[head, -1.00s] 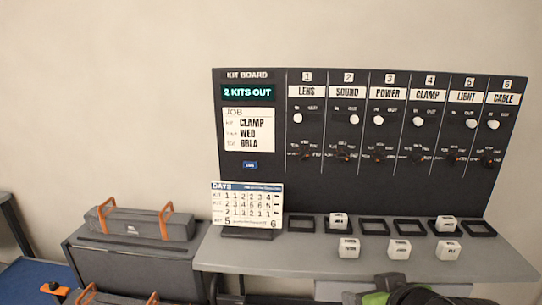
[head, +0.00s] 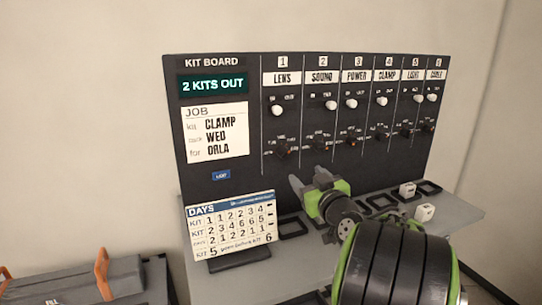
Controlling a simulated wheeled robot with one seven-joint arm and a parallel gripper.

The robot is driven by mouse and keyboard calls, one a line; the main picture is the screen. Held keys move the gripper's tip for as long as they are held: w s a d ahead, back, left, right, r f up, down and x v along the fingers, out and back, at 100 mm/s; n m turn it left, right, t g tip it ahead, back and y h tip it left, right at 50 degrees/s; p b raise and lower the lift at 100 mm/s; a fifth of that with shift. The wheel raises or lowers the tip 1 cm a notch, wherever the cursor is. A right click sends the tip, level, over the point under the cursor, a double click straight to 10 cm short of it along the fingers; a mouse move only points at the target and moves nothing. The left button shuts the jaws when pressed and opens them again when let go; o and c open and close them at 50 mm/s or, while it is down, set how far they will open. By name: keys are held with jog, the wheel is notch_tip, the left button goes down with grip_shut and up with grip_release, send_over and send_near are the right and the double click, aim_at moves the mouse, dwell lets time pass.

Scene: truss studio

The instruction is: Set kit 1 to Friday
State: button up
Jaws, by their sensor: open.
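The kit board (head: 220,150) stands upright at the back of a shelf. Kit 1, labelled LENS (head: 282,78), is the leftmost column. Its small dark dial (head: 282,147) sits low in that column with tiny day labels around it; I cannot read which one it points to. Above the dial is kit 1's white slider knob (head: 278,110), at the left of its slot. My gripper (head: 308,180) is open and empty, its fingers pointing up toward the board, below and right of the dial and apart from it.
A job card (head: 215,131) reads CLAMP, WED, ORLA. A DAYS card (head: 230,224) stands at the shelf's left. An orange-handled case (head: 70,281) is lower left. Neighbouring dials (head: 320,143) are close by.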

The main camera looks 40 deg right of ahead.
aim_at(286, 155)
jog(key=p+x, duration=0.4)
jog(key=x, duration=1)
jog(key=shift+w, duration=0.3)
jog(key=shift+s, duration=0.1)
jog(key=c, duration=1)
jog(key=shift+f+m, duration=0.1)
jog(key=shift+m, duration=0.2)
jog(key=m+b, duration=0.1)
jog(key=m, duration=0.2)
jog(key=shift+m, duration=0.4)
jog(key=shift+m+g+y, duration=0.3)
jog(key=shift+m, duration=1.8)
